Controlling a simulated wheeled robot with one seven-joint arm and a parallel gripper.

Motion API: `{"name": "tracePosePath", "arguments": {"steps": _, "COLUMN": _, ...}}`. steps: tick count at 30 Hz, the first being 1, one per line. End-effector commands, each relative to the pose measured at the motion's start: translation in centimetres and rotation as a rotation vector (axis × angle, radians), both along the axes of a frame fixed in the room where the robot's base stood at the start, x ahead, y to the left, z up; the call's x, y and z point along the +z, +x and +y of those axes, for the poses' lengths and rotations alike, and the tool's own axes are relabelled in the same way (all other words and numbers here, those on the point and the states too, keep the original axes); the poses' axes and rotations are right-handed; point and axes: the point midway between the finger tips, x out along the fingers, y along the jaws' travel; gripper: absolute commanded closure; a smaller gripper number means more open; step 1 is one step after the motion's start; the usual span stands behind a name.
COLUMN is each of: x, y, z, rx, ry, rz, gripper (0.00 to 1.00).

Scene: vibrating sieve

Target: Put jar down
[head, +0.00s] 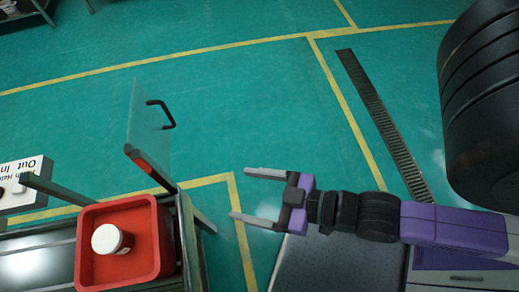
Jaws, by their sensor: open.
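A white jar (109,239) with a reddish band on its side stands in a red tray (167,262) at the lower left. It appears to rest on the tray floor, left of the tray's middle. My gripper (240,194) is open and empty. It is to the right of the tray and apart from it, with its two fingers pointing left toward the jar's side. Nothing is between the fingers except the view of the floor below.
A clear panel (144,125) with a black handle (163,114) stands up behind the tray. A metal frame surrounds the tray. A white control box (25,185) is at the left edge. A grey perforated surface (335,265) lies below my arm. Green floor is open behind.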

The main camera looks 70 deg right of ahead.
Motion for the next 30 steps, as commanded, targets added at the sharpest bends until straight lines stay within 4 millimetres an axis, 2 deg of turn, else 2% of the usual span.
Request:
{"name": "tracePosePath", "arguments": {"steps": 1, "x": 0.8, "y": -1.5, "z": -0.7, "rx": -0.023, "ry": -0.002, "rz": -0.003, "gripper": 0.21}}
{"name": "tracePosePath", "arguments": {"steps": 3, "x": 2.0, "y": -2.8, "z": -1.4, "rx": -0.046, "ry": -0.005, "rz": -0.019, "gripper": 0.21}}
{"name": "tracePosePath", "arguments": {"steps": 9, "x": 3.9, "y": -4.6, "z": -2.3, "rx": -0.08, "ry": -0.011, "rz": -0.045, "gripper": 0.21}}
{"name": "tracePosePath", "arguments": {"steps": 30, "x": 4.1, "y": -4.7, "z": -2.4, "rx": -0.081, "ry": -0.011, "rz": -0.048, "gripper": 0.21}}
